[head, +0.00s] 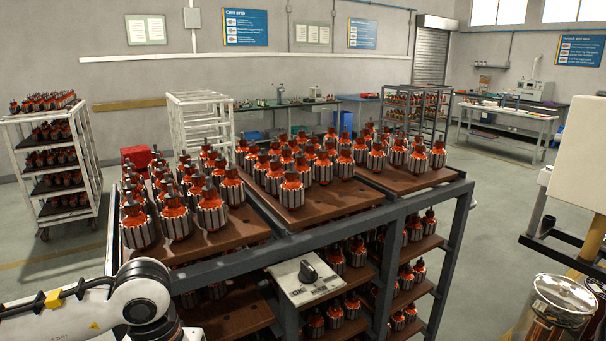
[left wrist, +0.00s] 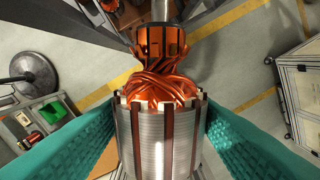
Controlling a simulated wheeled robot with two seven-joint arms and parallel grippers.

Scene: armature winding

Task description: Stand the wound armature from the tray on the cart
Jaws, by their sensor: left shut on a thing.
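My left gripper (left wrist: 160,118) has its two teal fingers shut on a wound armature (left wrist: 158,140), with a silver laminated body, orange copper windings and a commutator end pointing up the left wrist view. The gripper and this armature are outside the head view, where only part of my left arm shows at the lower left. A dark grey cart (head: 352,226) stands in front of me in the head view. Its brown top boards (head: 318,213) hold many upright armatures (head: 291,190) in rows. My right gripper is not in view.
Bare strips show along the near edge of the top boards. A white panel with a black knob (head: 308,272) hangs on the cart's near side. A white rack (head: 62,165) with armatures stands left. A lidded container (head: 560,305) is at the lower right.

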